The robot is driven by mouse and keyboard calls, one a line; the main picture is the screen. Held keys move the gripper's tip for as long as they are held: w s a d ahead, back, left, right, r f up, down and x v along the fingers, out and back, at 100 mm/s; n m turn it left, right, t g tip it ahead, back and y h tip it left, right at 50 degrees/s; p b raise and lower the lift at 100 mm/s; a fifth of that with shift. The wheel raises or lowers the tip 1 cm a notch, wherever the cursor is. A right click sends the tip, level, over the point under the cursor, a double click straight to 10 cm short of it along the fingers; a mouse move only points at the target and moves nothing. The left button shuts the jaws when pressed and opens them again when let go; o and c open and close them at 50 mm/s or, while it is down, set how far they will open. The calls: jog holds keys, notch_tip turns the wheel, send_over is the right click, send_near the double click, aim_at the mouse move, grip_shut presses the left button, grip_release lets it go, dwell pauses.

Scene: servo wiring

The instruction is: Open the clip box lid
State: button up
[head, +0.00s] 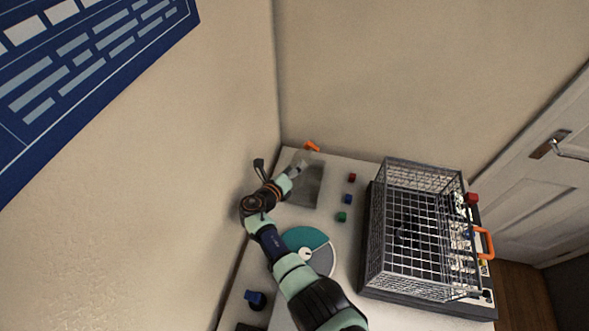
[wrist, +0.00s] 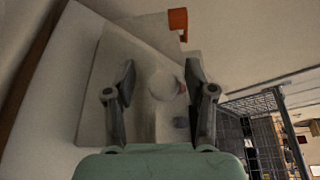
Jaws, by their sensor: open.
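A flat grey, partly see-through shape (head: 308,190), perhaps the clip box, lies at the back left of the table in the head view. An orange piece (head: 311,146) stands at its far end. The wrist view shows the orange piece (wrist: 178,20) at the top, beside a pale grey panel (wrist: 95,110). I cannot tell from these frames whether a lid is shut. My gripper (head: 297,168) is over the near side of the orange piece. In the wrist view my gripper (wrist: 160,74) is open and empty, with a whitish round thing (wrist: 163,85) seen between its fingers.
A wire cage (head: 415,230) on a dark base stands to the right, with an orange handle (head: 487,243). Red (head: 352,177), blue (head: 348,199) and green (head: 342,216) blocks lie between. A teal and white disc (head: 310,250) lies near my arm. A wall rises close on the left.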

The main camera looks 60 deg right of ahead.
jog(key=shift+s, duration=0.1)
notch_tip(320, 180, up, 10)
dwell(0.4)
